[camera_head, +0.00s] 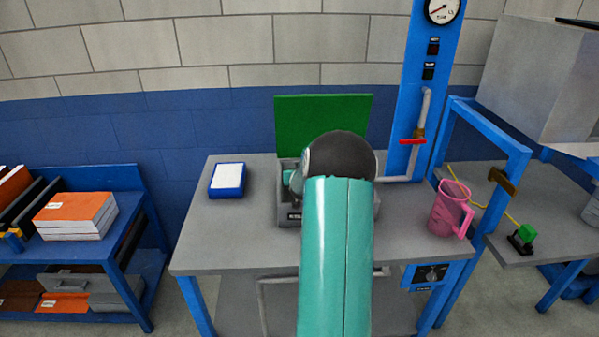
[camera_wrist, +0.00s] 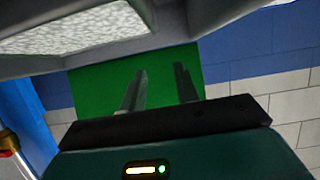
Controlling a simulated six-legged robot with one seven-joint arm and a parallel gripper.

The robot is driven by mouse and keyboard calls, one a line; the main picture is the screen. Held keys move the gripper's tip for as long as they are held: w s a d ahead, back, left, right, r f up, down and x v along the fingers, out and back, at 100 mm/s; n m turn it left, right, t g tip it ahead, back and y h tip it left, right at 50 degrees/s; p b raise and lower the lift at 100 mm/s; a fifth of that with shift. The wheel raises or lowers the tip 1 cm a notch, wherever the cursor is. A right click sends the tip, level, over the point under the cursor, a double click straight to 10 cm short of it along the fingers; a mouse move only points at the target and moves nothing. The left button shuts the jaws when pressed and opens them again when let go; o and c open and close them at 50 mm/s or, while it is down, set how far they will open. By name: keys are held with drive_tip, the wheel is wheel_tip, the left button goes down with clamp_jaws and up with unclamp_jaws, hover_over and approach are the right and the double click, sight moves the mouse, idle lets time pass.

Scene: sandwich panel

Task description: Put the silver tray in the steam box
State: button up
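The steam box appears to be the grey box (camera_head: 287,207) on the table, with its green lid (camera_head: 320,117) raised at the back. The lid also shows in the wrist view (camera_wrist: 95,88), where the picture looks upside down. There, a grey rimmed part with a speckled pale panel (camera_wrist: 70,30) fills the top left; I cannot tell if it is the silver tray or the inside of the box. My gripper (camera_wrist: 160,76) has its two fingers apart with nothing visible between them, in front of the lid. In the head view my arm hides the gripper and most of the box.
A blue container with a white top (camera_head: 228,180) stands left on the table (camera_head: 225,235). A pink jug (camera_head: 450,208) stands near the right edge. A pipe with a red-handled valve (camera_head: 413,141) rises on the blue column behind. The table's left front is clear.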

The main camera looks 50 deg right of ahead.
drive_tip(key=shift+s+a+f, duration=0.15)
drive_tip(key=shift+f, duration=0.6)
drive_tip(key=shift+r, duration=0.45)
drive_tip(key=v, duration=0.8)
drive_tip(key=r+v, duration=0.1)
drive_tip(key=v, duration=0.3)
drive_tip(key=w+a+r+n+y, duration=0.1)
drive_tip(key=a+r+n+y, duration=0.15)
drive_tip(key=a, duration=0.65)
drive_tip(key=w+a+r+n+y, duration=0.15)
drive_tip(key=a+r, duration=0.25)
drive_tip(key=a, duration=0.4)
drive_tip(key=w+a+r+n+y, duration=0.1)
drive_tip(key=a+r, duration=0.2)
drive_tip(key=a, duration=0.6)
drive_tip(key=s+a+r+n+g+y, duration=0.1)
drive_tip(key=s+a+n+y, duration=0.1)
drive_tip(key=s+a, duration=0.7)
drive_tip(key=s+a+r+n+g+y, duration=0.1)
drive_tip(key=s+a+n+g+y, duration=0.1)
drive_tip(key=s+a, duration=0.7)
drive_tip(key=a+y, duration=0.1)
drive_tip(key=a, duration=0.4)
drive_tip(key=shift+n, duration=0.3)
drive_tip(key=shift+w, duration=0.1)
